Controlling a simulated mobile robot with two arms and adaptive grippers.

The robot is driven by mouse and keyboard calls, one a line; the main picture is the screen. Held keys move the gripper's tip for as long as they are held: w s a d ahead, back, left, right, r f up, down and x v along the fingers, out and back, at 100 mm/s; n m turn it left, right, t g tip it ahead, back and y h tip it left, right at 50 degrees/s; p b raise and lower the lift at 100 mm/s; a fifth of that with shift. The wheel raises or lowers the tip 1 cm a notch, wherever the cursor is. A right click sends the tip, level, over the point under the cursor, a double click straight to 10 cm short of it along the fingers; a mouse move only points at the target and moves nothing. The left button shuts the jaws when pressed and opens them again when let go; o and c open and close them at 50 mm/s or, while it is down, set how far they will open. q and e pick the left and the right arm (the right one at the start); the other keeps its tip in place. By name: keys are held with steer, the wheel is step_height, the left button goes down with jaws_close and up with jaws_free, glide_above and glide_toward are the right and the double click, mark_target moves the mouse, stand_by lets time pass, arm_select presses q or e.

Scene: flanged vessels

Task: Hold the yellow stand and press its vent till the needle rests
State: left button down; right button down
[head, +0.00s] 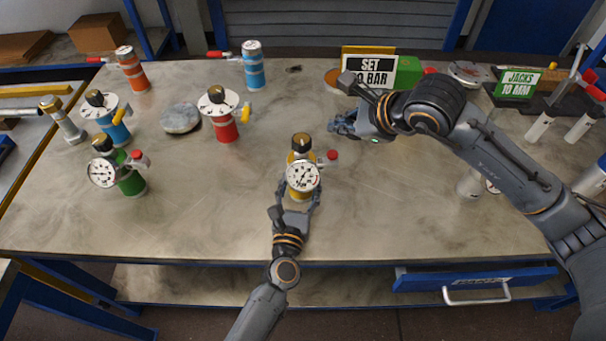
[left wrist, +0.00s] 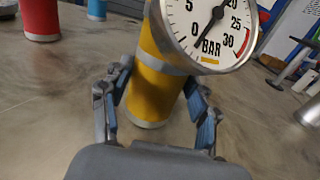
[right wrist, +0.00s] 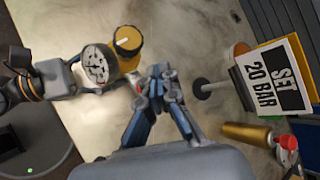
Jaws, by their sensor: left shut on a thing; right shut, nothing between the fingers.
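The yellow stand (head: 291,159) stands upright near the table's front middle, with a black knob on top, a white gauge (head: 303,176) facing front and a red vent (head: 332,155) at its right. My left gripper (head: 300,204) is shut around its body; the left wrist view shows blue-padded fingers either side of the yellow cylinder (left wrist: 158,92). There the gauge (left wrist: 207,25) reads in bar, its needle pointing down-left close to 0; its top is cut off. My right gripper (head: 334,125) is shut and empty, behind and right of the stand, apart from the vent in the head view.
A sign (head: 371,72) at the back reads SET 20 BAR in the right wrist view (right wrist: 270,80). Red (head: 223,122), blue (head: 112,120) and green (head: 131,178) vessels stand left, beside a grey disc (head: 181,118).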

mark_target(336, 155)
step_height(336, 155, up, 4)
steer(key=shift+f, duration=0.1)
steer(key=shift+f, duration=0.1)
stand_by(0.3)
steer(key=shift+f, duration=4.35)
steer(key=shift+f, duration=0.4)
steer(key=shift+f, duration=0.6)
